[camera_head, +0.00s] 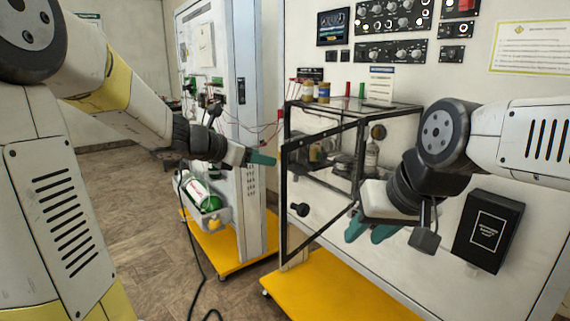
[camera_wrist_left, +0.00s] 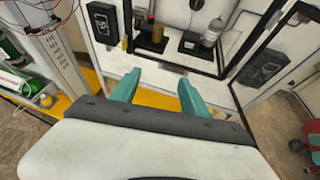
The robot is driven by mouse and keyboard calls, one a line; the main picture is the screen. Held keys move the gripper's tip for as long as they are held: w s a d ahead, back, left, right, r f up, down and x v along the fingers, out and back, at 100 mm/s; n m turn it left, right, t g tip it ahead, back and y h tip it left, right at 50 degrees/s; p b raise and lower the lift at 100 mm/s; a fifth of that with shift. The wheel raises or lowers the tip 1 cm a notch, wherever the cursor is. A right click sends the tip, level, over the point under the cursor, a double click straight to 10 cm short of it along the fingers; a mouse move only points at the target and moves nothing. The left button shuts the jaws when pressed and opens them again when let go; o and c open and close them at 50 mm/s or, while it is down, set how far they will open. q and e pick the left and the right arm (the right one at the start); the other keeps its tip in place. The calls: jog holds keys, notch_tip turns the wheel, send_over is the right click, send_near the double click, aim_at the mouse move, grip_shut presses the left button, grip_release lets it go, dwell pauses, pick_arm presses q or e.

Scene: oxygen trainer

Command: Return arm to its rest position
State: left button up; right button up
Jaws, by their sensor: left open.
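My left arm (camera_head: 125,95) reaches in from the left. Its gripper (camera_head: 260,158) has teal fingers, seen nearly edge-on, just left of a black-framed glass door (camera_head: 287,190). In the left wrist view the gripper (camera_wrist_left: 158,92) is open, with nothing between its fingers. The door stands swung out from a black-framed cabinet (camera_head: 400,106) on the white panel. My right arm (camera_head: 525,135) comes in from the right. Its gripper (camera_head: 370,231) points down in front of the panel, below the cabinet, with its teal fingers apart and nothing seen between them.
Bottles and jars (camera_head: 371,158) stand in and on the cabinet. A black box (camera_head: 488,230) is mounted at the lower right. A second white unit (camera_head: 240,120) with a green-and-white cylinder (camera_head: 205,196) stands behind my left gripper. Yellow bases (camera_head: 335,290) and a black cable (camera_head: 192,250) lie low. Open floor shows at left.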

pick_arm(q)
jog(key=s+d+m+g+y, duration=0.1)
jog(key=s+d+m+g, duration=0.15)
jog(key=s+m, duration=1.15)
jog(key=s+a+f+m+y, duration=0.2)
jog(key=s+a+m+y, duration=0.1)
jog(key=s+m, duration=0.3)
jog(key=s+a+f+m+g+y, duration=0.1)
jog(key=s+a+f+m+y, duration=0.1)
jog(key=s+a+m, duration=0.4)
jog(key=shift+a+f+m+y, duration=0.3)
jog(key=shift+f+m+y, duration=0.1)
jog(key=shift+m, duration=0.3)
jog(key=shift+s, duration=0.1)
